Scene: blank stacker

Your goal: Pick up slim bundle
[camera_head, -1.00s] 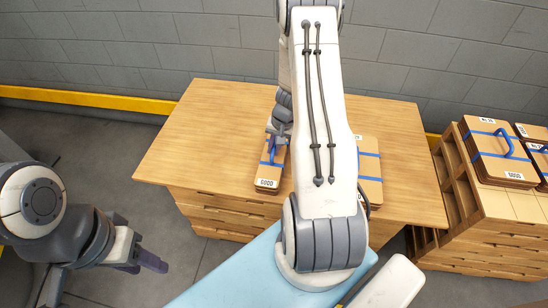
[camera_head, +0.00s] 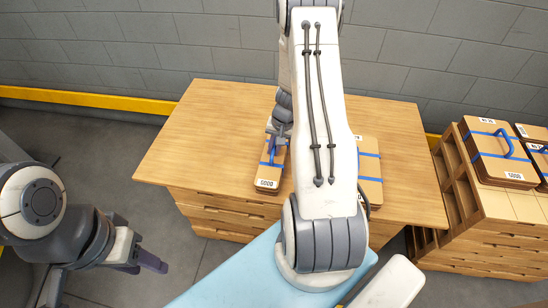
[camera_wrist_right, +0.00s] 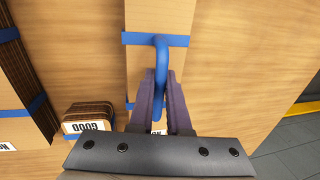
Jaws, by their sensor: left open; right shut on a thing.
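The slim bundle (camera_head: 268,178) is a narrow tan stack with a blue strap, a blue handle and a white label on its near end. It is at the middle of the wooden table, left of my right arm. My right gripper (camera_head: 277,136) is over it, shut on the blue handle. In the right wrist view, the fingers (camera_wrist_right: 161,88) close around the handle (camera_wrist_right: 161,55), above the bundle (camera_wrist_right: 158,15). I cannot tell whether the bundle touches the table. My left gripper (camera_head: 150,264) is open and empty at the lower left, away from the table.
A wider strapped bundle (camera_head: 370,172) stands on the table (camera_head: 205,125), partly hidden by my right arm. More strapped bundles (camera_head: 497,153) sit on a wooden stand at the right. The table's left side is clear. A grey wall (camera_head: 150,50) is behind.

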